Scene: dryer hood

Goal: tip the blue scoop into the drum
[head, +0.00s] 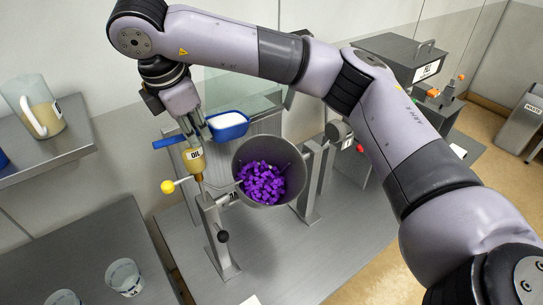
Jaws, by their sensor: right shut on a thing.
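The blue scoop (228,132) holds white powder in its bowl and looks about level. My right gripper (190,132) is shut on its handle, whose blue end (168,142) sticks out to the left. The scoop is up and to the left of the grey drum (285,200), near its rim, not over the opening as far as I can see. The drum's open mouth faces me, and many purple pieces (262,183) lie inside. My left gripper is not in view.
An amber oil container (195,160) stands just under my right gripper, beside the drum. A yellow-knobbed lever (168,187) is at the drum's left. A jug (44,118) stands on the left shelf; two cups (125,276) are at lower left. A boxy machine (400,55) is behind.

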